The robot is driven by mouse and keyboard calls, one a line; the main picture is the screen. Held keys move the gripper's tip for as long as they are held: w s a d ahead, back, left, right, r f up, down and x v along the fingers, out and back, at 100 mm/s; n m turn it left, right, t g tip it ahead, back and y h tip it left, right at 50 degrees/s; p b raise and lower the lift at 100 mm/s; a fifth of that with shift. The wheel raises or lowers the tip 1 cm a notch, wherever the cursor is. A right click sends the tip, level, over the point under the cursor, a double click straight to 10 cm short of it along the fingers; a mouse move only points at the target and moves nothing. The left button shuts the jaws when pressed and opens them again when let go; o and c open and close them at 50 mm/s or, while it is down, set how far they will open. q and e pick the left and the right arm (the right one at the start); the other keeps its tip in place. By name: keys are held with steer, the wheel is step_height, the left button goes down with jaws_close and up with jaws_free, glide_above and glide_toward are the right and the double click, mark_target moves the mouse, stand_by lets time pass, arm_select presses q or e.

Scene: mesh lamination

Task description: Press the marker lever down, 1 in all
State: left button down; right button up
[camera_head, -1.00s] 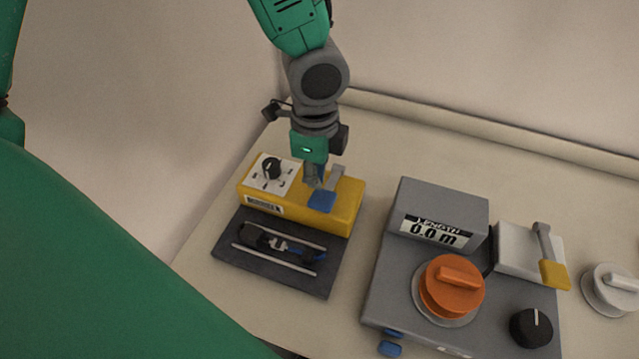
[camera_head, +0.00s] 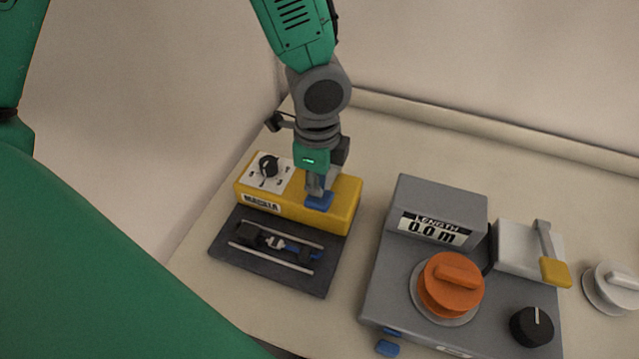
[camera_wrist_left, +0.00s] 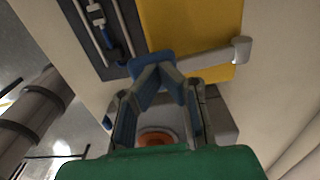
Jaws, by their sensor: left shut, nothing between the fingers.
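The yellow marker box (camera_head: 343,215) sits at the left of the table, with a dial panel and a label on its front. Its lever ends in a blue pad (camera_head: 318,203); the pad also shows in the left wrist view (camera_wrist_left: 148,60), with a grey arm (camera_wrist_left: 206,56) running right to a light pivot. My left gripper (camera_head: 317,190) points down at the blue pad, shut and empty. In the left wrist view its fingertips (camera_wrist_left: 158,72) meet over the pad and seem to touch it. The lever arm is mostly hidden behind the gripper in the head view. My right gripper is out of view.
A dark plate (camera_head: 228,264) with two rails lies before the yellow box. To the right stand a grey length unit (camera_head: 440,212) reading 0.0 m, an orange knob (camera_head: 450,285), a black knob (camera_head: 531,327) and a yellow-tipped lever (camera_head: 555,271). Bare table lies behind them.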

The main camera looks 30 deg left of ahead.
mark_target(320, 200)
arm_select(q)
steer(key=shift+d+f, duration=0.25)
steer(key=shift+d, duration=0.4)
steer(key=shift+d+f+b, duration=0.2)
steer(key=shift+f+b, duration=0.2)
steer(key=shift+b, duration=0.1)
steer(key=shift+a+f+b, duration=0.3)
steer(key=shift+a+f, duration=0.4)
steer(key=shift+f, duration=0.05)
steer(key=shift+s+a+f, duration=0.1)
steer(key=shift+a+f, duration=0.05)
steer(key=shift+f, duration=0.3)
steer(key=shift+d+r, duration=0.2)
steer(key=shift+d, duration=0.15)
steer(key=shift+d+r+p, duration=0.15)
steer(key=shift+r+p, duration=0.2)
steer(key=shift+r, duration=0.1)
steer(key=r+p, duration=0.2)
steer(key=p, duration=0.1)
steer(key=r+p, duration=0.1)
steer(key=r, duration=0.1)
steer(key=shift+a+r+p, duration=0.1)
steer(key=shift+a+p, duration=0.15)
steer(key=shift+p, duration=0.05)
step_height(320, 200, up, 4)
steer(key=p, duration=0.4)
steer(key=shift+d, duration=0.1)
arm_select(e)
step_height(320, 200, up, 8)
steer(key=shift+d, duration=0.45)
